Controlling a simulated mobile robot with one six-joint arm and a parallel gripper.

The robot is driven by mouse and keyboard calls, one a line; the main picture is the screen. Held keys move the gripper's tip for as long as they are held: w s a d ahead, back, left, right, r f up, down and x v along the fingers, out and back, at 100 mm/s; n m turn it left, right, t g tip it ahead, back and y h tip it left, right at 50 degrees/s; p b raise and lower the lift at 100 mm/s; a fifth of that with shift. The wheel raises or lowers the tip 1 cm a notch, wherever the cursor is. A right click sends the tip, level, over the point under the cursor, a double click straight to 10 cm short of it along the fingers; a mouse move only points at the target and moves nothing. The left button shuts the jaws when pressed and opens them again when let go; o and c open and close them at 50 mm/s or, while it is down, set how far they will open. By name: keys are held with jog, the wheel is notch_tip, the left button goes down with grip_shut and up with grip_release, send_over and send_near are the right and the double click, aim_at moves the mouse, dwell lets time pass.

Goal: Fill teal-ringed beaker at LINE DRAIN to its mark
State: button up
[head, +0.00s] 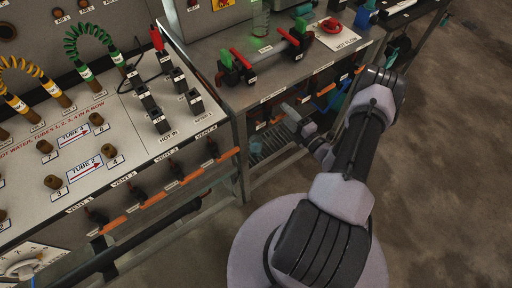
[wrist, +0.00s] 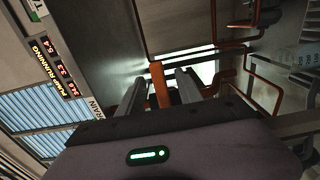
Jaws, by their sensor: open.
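My gripper (wrist: 158,88) is open in the wrist view, with one finger on each side of an upright orange lever (wrist: 160,86). The lever appears between the fingers; I cannot tell whether they touch it. In the head view my gripper (head: 291,116) reaches under the front edge of the right bench, by the row of orange handles. A label (wrist: 97,108) in the wrist view reads "RAIN" at its visible end; the rest is hidden. I cannot make out a teal-ringed beaker for certain in either view.
A display (wrist: 52,65) reads "PUMP RUNNING" with several numbers. Copper-coloured pipes (wrist: 262,80) run at the right of the wrist view. In the head view, the left bench (head: 130,150) carries tube ports and vent levers below. Open floor (head: 450,170) lies to the right.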

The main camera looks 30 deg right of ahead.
jog(key=s, duration=0.7)
jog(key=shift+d, duration=0.3)
jog(key=shift+p, duration=0.3)
jog(key=s+d+p, duration=0.1)
jog(key=s+p, duration=0.2)
jog(key=s, duration=1.4)
jog(key=shift+s+d, duration=0.15)
jog(key=shift+s, duration=0.05)
